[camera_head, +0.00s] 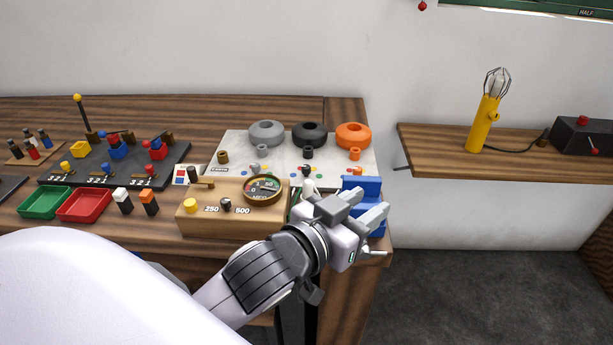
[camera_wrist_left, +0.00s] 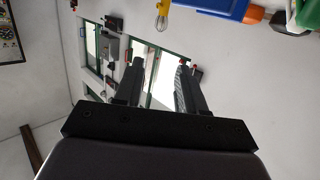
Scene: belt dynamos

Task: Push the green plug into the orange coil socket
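The orange coil (camera_head: 353,135) is a ring at the right end of a pale panel (camera_head: 234,145). Its small orange socket (camera_head: 355,153) stands in front of it. My left gripper (camera_head: 372,203) is in front of the panel's right end, over a blue block (camera_head: 361,184), with its fingers apart. In the left wrist view my left gripper (camera_wrist_left: 160,78) is open, with nothing between the fingers. I cannot make out the green plug for sure; a green piece (camera_wrist_left: 308,14) shows at the top right there, cut by the edge. My right gripper is not in view.
A grey coil (camera_head: 266,133) and a black coil (camera_head: 309,135) stand left of the orange one. A wooden meter box (camera_head: 222,221) is left of my gripper. A green tray (camera_head: 45,202) and a red tray (camera_head: 85,205) lie farther left. A shelf holds a yellow lamp (camera_head: 484,124).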

